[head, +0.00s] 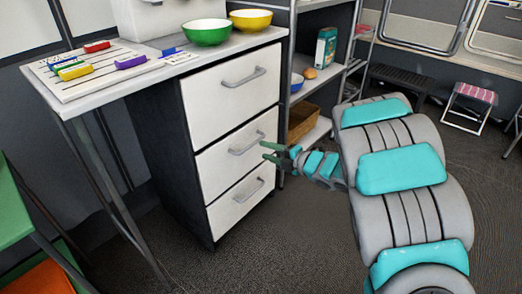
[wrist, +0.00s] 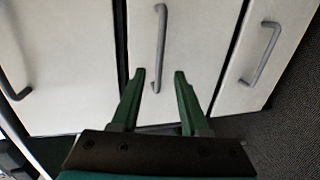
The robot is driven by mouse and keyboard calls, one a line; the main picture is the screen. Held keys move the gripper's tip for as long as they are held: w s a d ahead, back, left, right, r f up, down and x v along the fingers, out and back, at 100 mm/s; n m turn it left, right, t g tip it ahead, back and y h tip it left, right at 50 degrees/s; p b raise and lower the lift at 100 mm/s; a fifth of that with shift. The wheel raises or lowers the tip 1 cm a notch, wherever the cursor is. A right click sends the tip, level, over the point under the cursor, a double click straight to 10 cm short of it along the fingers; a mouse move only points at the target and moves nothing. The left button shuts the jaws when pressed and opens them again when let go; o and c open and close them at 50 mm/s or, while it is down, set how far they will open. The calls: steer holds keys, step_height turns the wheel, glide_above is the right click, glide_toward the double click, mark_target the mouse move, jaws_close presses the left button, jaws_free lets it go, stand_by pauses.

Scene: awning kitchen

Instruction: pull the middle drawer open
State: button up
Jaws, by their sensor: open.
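The middle drawer (head: 222,160) is a white front with a grey bar handle (head: 246,144), between an upper and a lower drawer in a dark cabinet. It looks shut, flush with the others. My gripper (head: 264,151) is in front of it, near the right end of the handle. In the wrist view the middle drawer (wrist: 148,35) is at the centre, and its handle (wrist: 160,48) lies ahead of and between my two green fingertips (wrist: 158,78). The fingers are open and empty. I cannot tell whether they touch the drawer front.
The upper drawer (head: 215,98) and lower drawer (head: 225,215) have similar handles. Green and yellow bowls (head: 207,32) stand on the countertop above. An open shelf with a wicker basket (head: 303,122) is right of the cabinet. The floor (head: 300,240) before the drawers is clear.

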mark_target(250, 147)
steer(key=x, duration=0.8)
steer(key=shift+s+a, duration=0.25)
steer(key=shift+s, duration=0.1)
steer(key=shift+c, duration=0.3)
jaws_close()
stand_by(0.8)
